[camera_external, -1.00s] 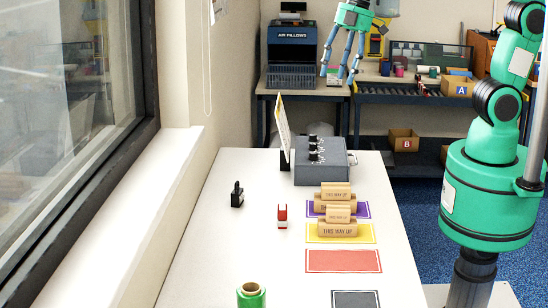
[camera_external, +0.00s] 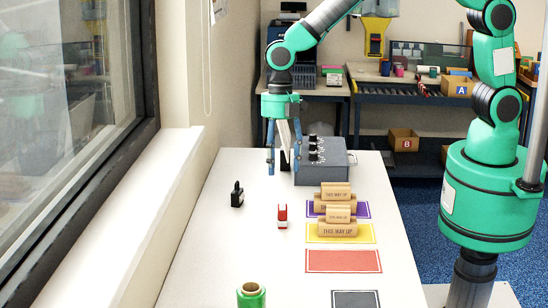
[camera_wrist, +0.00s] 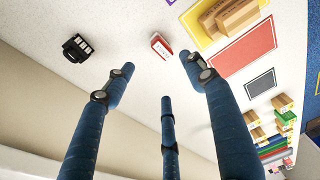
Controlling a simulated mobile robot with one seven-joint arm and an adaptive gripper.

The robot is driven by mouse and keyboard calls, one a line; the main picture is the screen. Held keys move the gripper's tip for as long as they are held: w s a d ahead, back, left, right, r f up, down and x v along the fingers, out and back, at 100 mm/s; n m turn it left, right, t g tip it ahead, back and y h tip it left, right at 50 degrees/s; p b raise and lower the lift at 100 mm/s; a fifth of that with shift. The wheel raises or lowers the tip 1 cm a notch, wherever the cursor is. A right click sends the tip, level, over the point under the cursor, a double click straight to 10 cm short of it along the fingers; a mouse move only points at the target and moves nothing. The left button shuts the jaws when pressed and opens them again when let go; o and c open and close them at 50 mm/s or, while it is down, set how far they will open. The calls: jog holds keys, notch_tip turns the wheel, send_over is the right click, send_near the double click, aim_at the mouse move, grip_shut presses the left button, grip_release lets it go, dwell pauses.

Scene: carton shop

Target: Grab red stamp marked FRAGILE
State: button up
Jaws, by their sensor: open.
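A small red and white stamp (camera_external: 282,216) stands upright on the white table, left of the coloured mats. Its lettering is too small to read. It also shows in the wrist view (camera_wrist: 160,46), beyond the fingertips. My gripper (camera_external: 282,170) has blue fingers pointing down and is open and empty. In the wrist view, three fingers (camera_wrist: 165,95) are spread apart. A black stamp (camera_external: 237,195) stands left of the red one; it also shows in the wrist view (camera_wrist: 77,48).
A red mat (camera_external: 343,261) and a grey mat (camera_external: 356,299) lie nearer. A grey box with knobs (camera_external: 322,165) stands behind. A green roll (camera_external: 251,295) is at the front. A window ledge (camera_external: 150,210) borders the left.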

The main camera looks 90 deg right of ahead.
aim_at(280, 206)
jog(key=shift+a+f, duration=0.1)
jog(key=shift+f, duration=0.1)
jog(key=shift+a+f+b, duration=0.2)
jog(key=shift+f, duration=1.2)
jog(key=shift+a+f+b, duration=0.2)
jog(key=shift+f, duration=1.25)
jog(key=shift+a+f+b, duration=0.2)
jog(key=shift+f, duration=1.2)
jog(key=shift+f, duration=0.1)
jog(key=shift+s+a+f+b, duration=0.1)
jog(key=shift+f+b, duration=0.1)
jog(key=shift+f, duration=0.65)
jog(key=shift+w+a+f+b, duration=0.1)
jog(key=shift+f+b, duration=0.05)
jog(key=shift+f, duration=0.65)
jog(key=shift+s+a+f+b, duration=0.1)
jog(key=shift+f+b, duration=0.1)
jog(key=shift+f, duration=0.65)
jog(key=c, duration=1.3)
